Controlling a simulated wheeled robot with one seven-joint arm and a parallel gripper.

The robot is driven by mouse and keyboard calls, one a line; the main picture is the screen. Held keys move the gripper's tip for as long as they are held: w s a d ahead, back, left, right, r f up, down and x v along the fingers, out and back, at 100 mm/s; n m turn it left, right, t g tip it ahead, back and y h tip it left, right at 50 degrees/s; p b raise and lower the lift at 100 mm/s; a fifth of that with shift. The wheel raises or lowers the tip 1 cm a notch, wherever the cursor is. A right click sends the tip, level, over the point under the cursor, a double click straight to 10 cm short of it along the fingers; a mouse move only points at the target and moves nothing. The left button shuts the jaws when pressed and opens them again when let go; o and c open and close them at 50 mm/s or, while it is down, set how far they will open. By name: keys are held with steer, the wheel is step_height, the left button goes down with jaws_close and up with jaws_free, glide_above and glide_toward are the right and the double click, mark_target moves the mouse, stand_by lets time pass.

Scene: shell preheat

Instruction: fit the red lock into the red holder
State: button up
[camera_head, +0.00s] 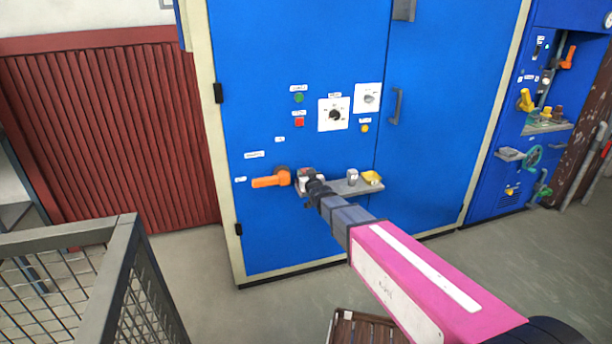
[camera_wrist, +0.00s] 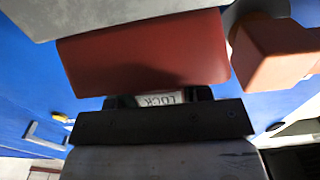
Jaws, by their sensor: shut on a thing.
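The red lock (camera_wrist: 145,55) fills the upper middle of the wrist view as a broad red block, with a white tag marked LOCK (camera_wrist: 160,99) at its near edge. My gripper (camera_wrist: 158,104) is shut on it. In the head view my gripper (camera_head: 308,180) is at the blue cabinet front, between the orange handle (camera_head: 270,181) and the small grey shelf (camera_head: 345,188). The lock is mostly hidden there. I cannot make out the red holder apart from the lock in either view.
The orange handle is close to the lock's right side in the wrist view (camera_wrist: 275,50); I cannot tell if they touch. A grey knob and a yellow piece (camera_head: 372,178) sit on the shelf. A mesh-sided cage (camera_head: 95,280) stands at lower left.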

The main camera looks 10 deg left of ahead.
steer(key=shift+f, duration=0.35)
steer(key=o, duration=1)
steer(key=shift+c, duration=0.2)
